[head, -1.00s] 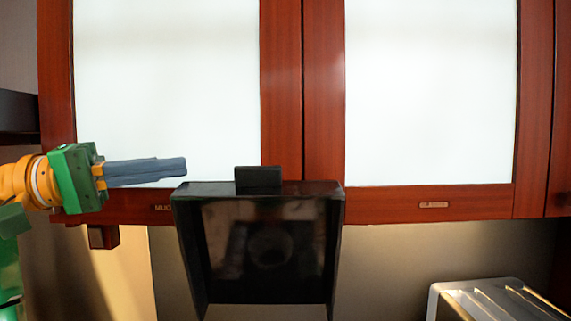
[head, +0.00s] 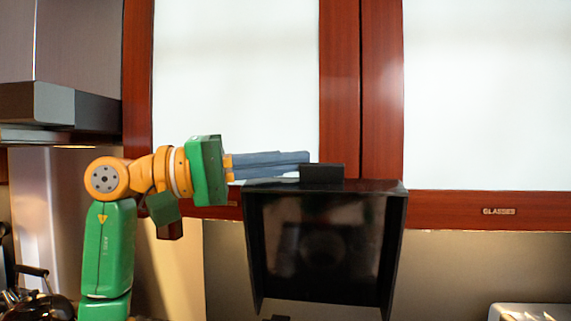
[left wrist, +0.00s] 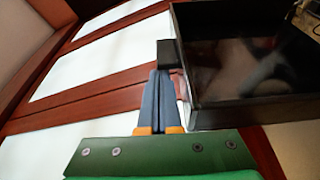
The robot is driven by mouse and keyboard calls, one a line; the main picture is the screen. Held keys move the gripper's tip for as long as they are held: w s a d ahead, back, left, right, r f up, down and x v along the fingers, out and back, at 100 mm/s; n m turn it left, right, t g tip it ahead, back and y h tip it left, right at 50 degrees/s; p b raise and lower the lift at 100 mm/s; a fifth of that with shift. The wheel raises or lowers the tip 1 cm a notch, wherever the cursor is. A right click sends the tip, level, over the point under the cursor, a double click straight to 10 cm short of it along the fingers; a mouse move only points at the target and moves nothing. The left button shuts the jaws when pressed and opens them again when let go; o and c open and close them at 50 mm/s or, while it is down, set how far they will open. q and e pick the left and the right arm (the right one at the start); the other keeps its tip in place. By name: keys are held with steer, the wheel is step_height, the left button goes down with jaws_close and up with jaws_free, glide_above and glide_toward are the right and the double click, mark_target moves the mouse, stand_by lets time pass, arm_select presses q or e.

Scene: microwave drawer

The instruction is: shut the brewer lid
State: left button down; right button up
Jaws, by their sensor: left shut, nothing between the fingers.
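The brewer lid (head: 318,248) is a black, shallow box-like cover standing raised, with its glossy inner face towards me. A small black tab (head: 322,173) sticks up from its top edge. My left gripper (head: 308,158) is shut and empty, with its blue-grey fingers pointing right. Its fingertips are at the tab's left side, just above the lid's top edge. In the left wrist view, the fingertips (left wrist: 160,72) lie close to the tab (left wrist: 169,54), beside the lid (left wrist: 240,70); whether they touch it I cannot tell. The brewer body is mostly below the picture. My right gripper is not in view.
Wooden cabinets with white panels (head: 480,90) stand behind the lid. A range hood (head: 70,105) is at the left, with a dark kettle (head: 45,305) below it. A metal appliance (head: 525,312) shows at the bottom right. The space right of the lid is open.

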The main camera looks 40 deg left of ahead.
arm_select(q)
steer(key=shift+s, duration=0.2)
steer(key=shift+w+f, duration=0.1)
steer(key=shift+w, duration=0.35)
steer(key=shift+d+f, duration=0.1)
steer(key=s+d+f+m+h+b, duration=0.3)
steer(key=s+d+f+m+b, duration=0.3)
steer(key=s+f+m+b, duration=0.45)
steer(key=s+d+f+m+g+h+b, duration=0.1)
steer(key=s+f+m+b, duration=0.1)
steer(key=f+b, duration=0.4)
steer(key=s+d+f+m+h+b, duration=0.1)
steer(key=s+d+f+m+b, duration=0.1)
steer(key=f+b, duration=0.5)
steer(key=shift+s+m+g+b, duration=0.35)
steer(key=shift+g+b, duration=0.05)
steer(key=shift+b, duration=0.35)
steer(key=shift+d+f, duration=0.1)
steer(key=shift+d, duration=0.05)
